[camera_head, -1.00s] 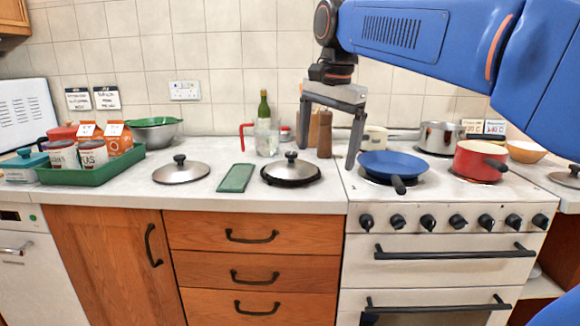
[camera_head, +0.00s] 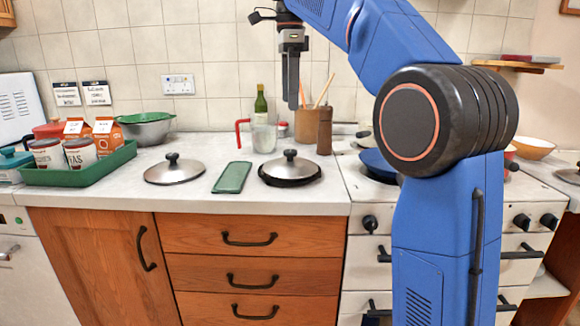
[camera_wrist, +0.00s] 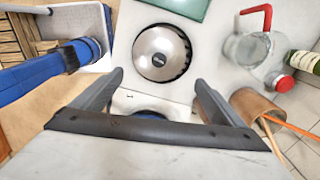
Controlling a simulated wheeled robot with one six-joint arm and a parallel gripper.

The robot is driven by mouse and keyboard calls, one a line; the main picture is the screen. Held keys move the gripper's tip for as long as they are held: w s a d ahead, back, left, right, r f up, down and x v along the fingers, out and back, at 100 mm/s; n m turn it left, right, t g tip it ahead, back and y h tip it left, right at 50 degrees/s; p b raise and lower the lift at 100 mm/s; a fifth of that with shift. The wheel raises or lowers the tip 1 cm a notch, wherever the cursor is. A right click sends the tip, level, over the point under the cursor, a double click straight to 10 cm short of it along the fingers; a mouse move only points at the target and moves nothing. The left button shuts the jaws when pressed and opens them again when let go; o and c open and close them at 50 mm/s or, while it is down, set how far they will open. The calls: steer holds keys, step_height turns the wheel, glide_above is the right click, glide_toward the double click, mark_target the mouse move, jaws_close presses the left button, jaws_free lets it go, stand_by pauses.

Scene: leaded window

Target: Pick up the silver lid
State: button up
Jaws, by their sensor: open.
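A round silver lid (camera_head: 290,166) with a black knob lies on a dark round base on the counter, right of the green flat block. The wrist view shows this lid (camera_wrist: 152,45) from above, ahead of the fingers. A second silver lid (camera_head: 174,171) with a black knob lies on the counter left of the green block. A third lid (camera_head: 570,175) is partly seen at the far right edge. My gripper (camera_head: 293,104) is above the counter, pointing down, seen edge-on, higher than the right-hand lid. In the wrist view my gripper (camera_wrist: 158,80) is open and empty.
A glass jug (camera_head: 264,135) with a red handle, a green bottle (camera_head: 261,104) and a wooden pepper mill (camera_head: 325,131) stand behind the lid. The green block (camera_head: 232,177) lies to its left. A green tray (camera_head: 80,170) holds cartons and cans. My arm hides much of the stove.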

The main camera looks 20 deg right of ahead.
mark_target(290, 151)
step_height(290, 151, down, 16)
steer(key=shift+s+a+r, duration=0.1)
steer(key=shift+r, duration=0.05)
stand_by(0.6)
steer(key=shift+s, duration=0.1)
steer(key=c, duration=1.6)
